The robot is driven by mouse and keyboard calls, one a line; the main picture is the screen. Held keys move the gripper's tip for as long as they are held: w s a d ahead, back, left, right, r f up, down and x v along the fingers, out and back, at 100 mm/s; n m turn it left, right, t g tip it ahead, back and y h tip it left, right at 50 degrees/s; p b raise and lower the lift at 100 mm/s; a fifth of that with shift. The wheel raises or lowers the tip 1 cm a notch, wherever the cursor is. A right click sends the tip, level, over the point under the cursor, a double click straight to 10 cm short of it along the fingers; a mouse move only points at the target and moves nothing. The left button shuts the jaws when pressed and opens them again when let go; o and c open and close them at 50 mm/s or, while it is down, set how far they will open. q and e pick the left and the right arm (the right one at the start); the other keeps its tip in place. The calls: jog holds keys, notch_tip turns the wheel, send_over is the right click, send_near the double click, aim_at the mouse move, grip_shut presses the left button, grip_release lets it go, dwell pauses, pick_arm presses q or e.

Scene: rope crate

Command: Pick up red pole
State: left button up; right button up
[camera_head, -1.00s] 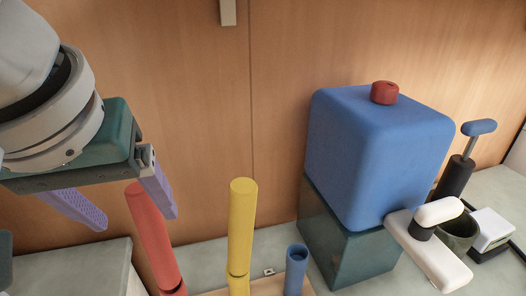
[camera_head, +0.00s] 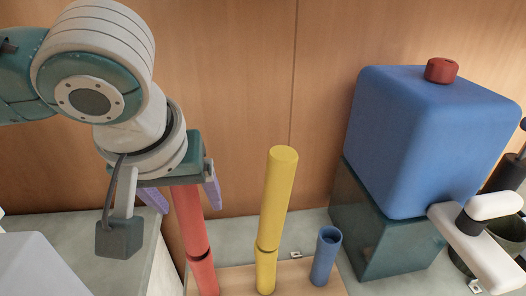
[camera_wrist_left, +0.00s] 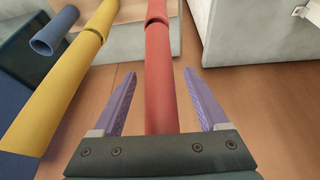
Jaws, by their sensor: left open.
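The red pole (camera_head: 187,222) stands upright on a wooden base at the left end of the row in the head view. It also shows in the left wrist view (camera_wrist_left: 160,85), running up the middle between the fingers. My left gripper (camera_head: 184,196) is open, with one purple finger on each side of the pole. In the left wrist view the left gripper (camera_wrist_left: 161,84) has visible gaps on both sides of the pole. The pole's top is hidden by the gripper body in the head view. My right gripper is not in view.
A yellow pole (camera_head: 277,195) and a short blue tube (camera_head: 325,257) stand right of the red pole on the wooden base (camera_head: 236,280). A blue rounded box (camera_head: 430,140) with a red knob (camera_head: 441,70) sits on a dark green block (camera_head: 385,235). A wooden wall stands behind.

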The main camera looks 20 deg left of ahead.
pick_arm(q)
grip_shut()
dwell(0.5)
